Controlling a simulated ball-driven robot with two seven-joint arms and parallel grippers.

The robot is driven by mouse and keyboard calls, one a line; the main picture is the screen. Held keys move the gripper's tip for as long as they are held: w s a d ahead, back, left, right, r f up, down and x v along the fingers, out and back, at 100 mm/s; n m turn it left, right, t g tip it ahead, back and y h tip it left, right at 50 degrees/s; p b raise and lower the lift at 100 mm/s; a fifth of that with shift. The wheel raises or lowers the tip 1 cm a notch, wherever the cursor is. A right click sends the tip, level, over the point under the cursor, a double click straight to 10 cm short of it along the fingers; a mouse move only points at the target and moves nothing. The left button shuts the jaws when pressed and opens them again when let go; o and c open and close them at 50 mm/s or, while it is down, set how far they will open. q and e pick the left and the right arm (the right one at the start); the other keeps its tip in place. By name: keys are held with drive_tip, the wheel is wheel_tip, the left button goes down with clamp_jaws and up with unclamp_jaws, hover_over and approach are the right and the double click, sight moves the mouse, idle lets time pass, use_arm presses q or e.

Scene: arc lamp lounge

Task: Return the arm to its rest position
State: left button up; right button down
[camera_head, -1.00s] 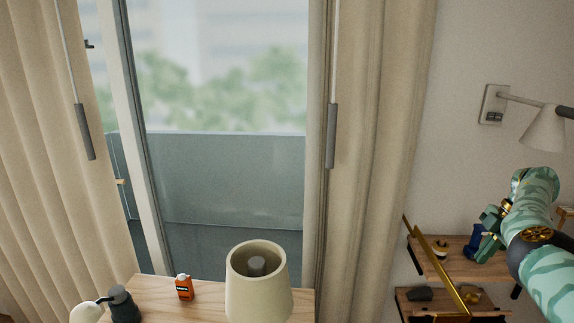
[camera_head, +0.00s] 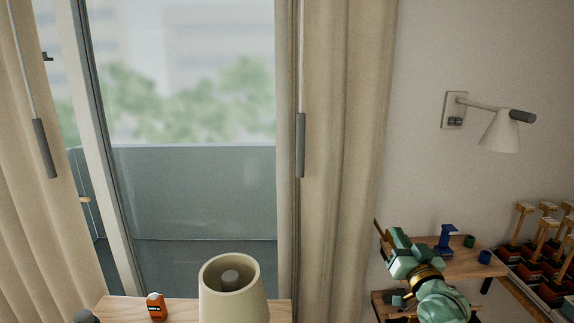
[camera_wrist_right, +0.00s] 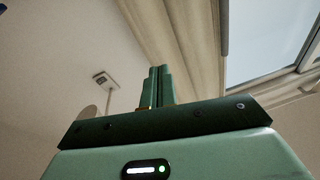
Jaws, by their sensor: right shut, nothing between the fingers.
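My right gripper (camera_head: 390,241) is at the lower right of the head view, in front of the wooden wall shelves. My green patterned right arm comes up from the bottom edge behind it. In the right wrist view the two fingers of the right gripper (camera_wrist_right: 159,71) lie together with nothing between them. They point up past the beige curtain and the pale wall. My left gripper is in neither view.
A wall lamp (camera_head: 499,132) juts out above the shelf (camera_head: 470,262), which holds small blue and green items. A rack (camera_head: 549,275) stands far right. A lampshade (camera_head: 233,302) and an orange box (camera_head: 156,307) are on the wooden table (camera_head: 121,306). Curtains (camera_head: 340,150) flank the glass door.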

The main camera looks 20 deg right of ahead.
drive_tip(key=s+a+f+n+g+y, duration=0.3)
drive_tip(key=s+a+f+n+g, duration=0.45)
drive_tip(key=a+f, duration=0.5)
drive_tip(key=s+a+f+n+g+h, duration=0.1)
drive_tip(key=s+f+n+g+h, duration=0.15)
drive_tip(key=s, duration=0.65)
drive_tip(key=s+a+f+n+g+h, duration=0.1)
drive_tip(key=s+a+f+n+g, duration=0.15)
drive_tip(key=s, duration=0.75)
drive_tip(key=s+a+f+m+g+y+b, duration=0.1)
drive_tip(key=s+a+f+g+y+b, duration=0.15)
drive_tip(key=f, duration=1.45)
drive_tip(key=s+a+f+m+g+y+b, duration=0.1)
drive_tip(key=s+a+f+b, duration=0.15)
drive_tip(key=f, duration=1.45)
drive_tip(key=s+d+f+m+g+y+b, duration=0.1)
drive_tip(key=s+f+m+g+b, duration=0.1)
drive_tip(key=s+f, duration=1.3)
drive_tip(key=s, duration=0.3)
drive_tip(key=shift+s+d+f+b, duration=0.15)
drive_tip(key=shift+s+f+b, duration=0.05)
drive_tip(key=shift+s+b, duration=0.15)
